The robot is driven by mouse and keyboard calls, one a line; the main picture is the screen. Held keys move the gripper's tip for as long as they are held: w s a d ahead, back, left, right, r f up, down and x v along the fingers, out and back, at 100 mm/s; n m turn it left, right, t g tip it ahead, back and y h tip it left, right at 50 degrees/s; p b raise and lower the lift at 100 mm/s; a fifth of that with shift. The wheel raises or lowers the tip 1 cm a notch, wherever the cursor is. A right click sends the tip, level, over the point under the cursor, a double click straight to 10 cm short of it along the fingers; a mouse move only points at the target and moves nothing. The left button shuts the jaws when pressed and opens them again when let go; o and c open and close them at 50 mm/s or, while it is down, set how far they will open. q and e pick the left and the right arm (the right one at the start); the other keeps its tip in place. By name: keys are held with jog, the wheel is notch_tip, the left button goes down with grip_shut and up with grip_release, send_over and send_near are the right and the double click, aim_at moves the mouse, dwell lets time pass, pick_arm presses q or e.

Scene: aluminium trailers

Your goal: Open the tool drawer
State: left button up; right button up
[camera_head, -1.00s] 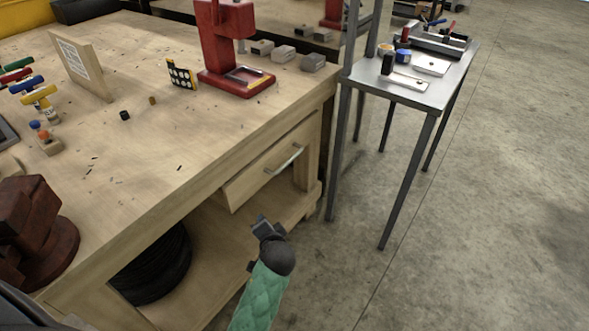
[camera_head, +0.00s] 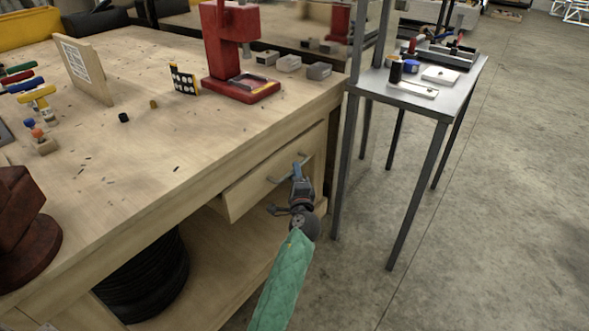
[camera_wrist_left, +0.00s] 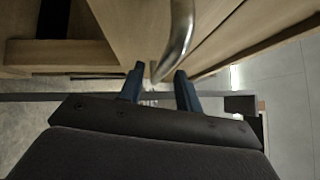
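The tool drawer (camera_head: 248,190) is a pale wooden drawer under the right end of the workbench. In the left wrist view, the handle (camera_wrist_left: 180,38) reaches down between the two blue fingers of my left gripper (camera_wrist_left: 158,70). The fingers are open, with a visible gap on each side of the bar. My right gripper is in neither view.
The wooden workbench (camera_head: 130,150) carries a red press (camera_head: 228,50) and small parts. A metal side table (camera_head: 455,95) stands close to the right, its legs near my left gripper. A black tyre-like coil (camera_head: 145,280) lies on the lower shelf. Floor is clear at right.

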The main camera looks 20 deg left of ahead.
pick_arm(q)
jog(key=shift+x, duration=1.35)
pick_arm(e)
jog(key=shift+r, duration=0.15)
pick_arm(q)
jog(key=shift+c, duration=0.2)
grip_shut()
